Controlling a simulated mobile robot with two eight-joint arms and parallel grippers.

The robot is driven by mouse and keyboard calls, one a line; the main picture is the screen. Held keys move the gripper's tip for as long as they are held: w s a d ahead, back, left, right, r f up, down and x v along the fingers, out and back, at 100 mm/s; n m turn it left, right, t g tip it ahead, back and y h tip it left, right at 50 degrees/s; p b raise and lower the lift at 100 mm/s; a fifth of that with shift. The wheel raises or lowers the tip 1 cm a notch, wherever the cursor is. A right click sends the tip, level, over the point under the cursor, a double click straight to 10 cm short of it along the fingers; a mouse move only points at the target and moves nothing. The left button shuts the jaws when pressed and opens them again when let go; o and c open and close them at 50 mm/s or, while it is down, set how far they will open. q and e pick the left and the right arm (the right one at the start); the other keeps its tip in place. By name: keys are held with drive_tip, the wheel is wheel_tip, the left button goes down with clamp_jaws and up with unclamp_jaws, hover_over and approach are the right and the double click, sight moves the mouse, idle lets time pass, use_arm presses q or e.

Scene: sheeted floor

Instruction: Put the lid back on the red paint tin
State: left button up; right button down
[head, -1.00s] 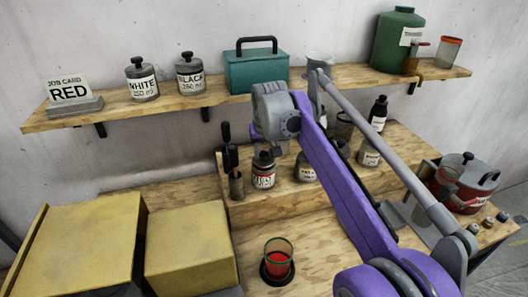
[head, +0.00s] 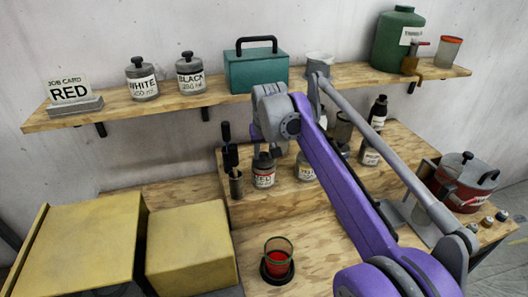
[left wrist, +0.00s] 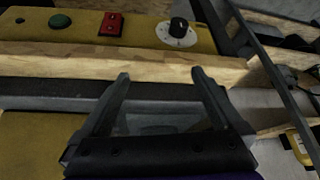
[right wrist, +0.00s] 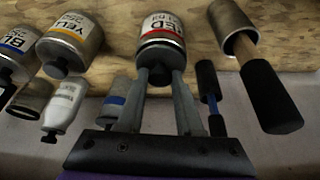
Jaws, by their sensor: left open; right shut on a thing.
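The red paint tin (head: 263,174), with a RED label and dark top, stands upright on the raised wooden step among the other tins. It also shows in the right wrist view (right wrist: 162,30). My right gripper (right wrist: 160,76) is shut on the dark knob of the lid (right wrist: 160,63). The lid is in line with the tin's top and appears to touch it; I cannot tell whether it is fully seated. In the head view my right arm partly hides the gripper. My left gripper (left wrist: 160,74) is open and empty, near a wooden edge, and out of the head view.
A yellow-label tin (head: 306,168) stands right of the red one. A brush pot (head: 236,185) stands close on its left. A glass of red paint (head: 278,258) is in front on the bench. Yellow boxes (head: 190,245) fill the left. A red pot (head: 467,185) stands at the right.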

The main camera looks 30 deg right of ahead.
idle(0.3)
drive_tip(key=shift+c, duration=2.4)
unclamp_jaws()
drive_tip(key=o, duration=0.5)
use_arm(q)
drive_tip(key=shift+r, duration=0.15)
use_arm(e)
drive_tip(key=shift+r, duration=0.15)
drive_tip(key=shift+r+p, duration=1.3)
drive_tip(key=shift+r, duration=0.95)
drive_tip(key=shift+r+p, duration=0.6)
drive_tip(key=shift+r, duration=0.55)
use_arm(q)
drive_tip(key=w+r, duration=0.3)
drive_tip(key=r, duration=0.2)
drive_tip(key=shift+r+t, duration=0.25)
drive_tip(key=shift+t, duration=0.05)
